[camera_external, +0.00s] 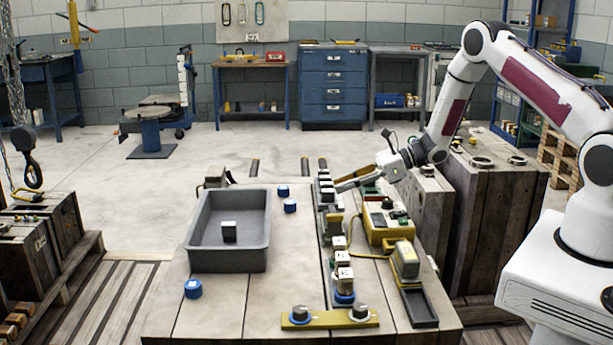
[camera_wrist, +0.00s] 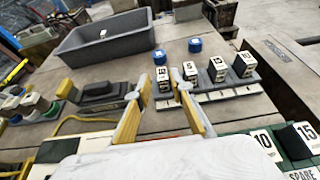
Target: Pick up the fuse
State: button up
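Several dark fuses with white numbered tops stand in a row in a rack (camera_wrist: 238,93) in the wrist view. The fingers are apart; contact with the fuse cannot be told. A neighbouring fuse (camera_wrist: 190,71) marked 5 stands close by the right fingertip. In the external view my gripper (camera_external: 343,186) is low over the far part of the row. Another fuse-like block (camera_external: 229,231) sits in the grey bin (camera_external: 262,252).
Blue round caps (camera_external: 193,289) lie loose on the worktop. A yellow box (camera_external: 388,235) stands right of the row, and a yellow bar with knobs (camera_external: 330,319) lies at the front. A green spare holder (camera_wrist: 285,150) is close at lower right.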

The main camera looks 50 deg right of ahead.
aim_at(329, 190)
jog(key=shift+x, duration=2.6)
jog(key=shift+d+f, duration=0.15)
grip_shut()
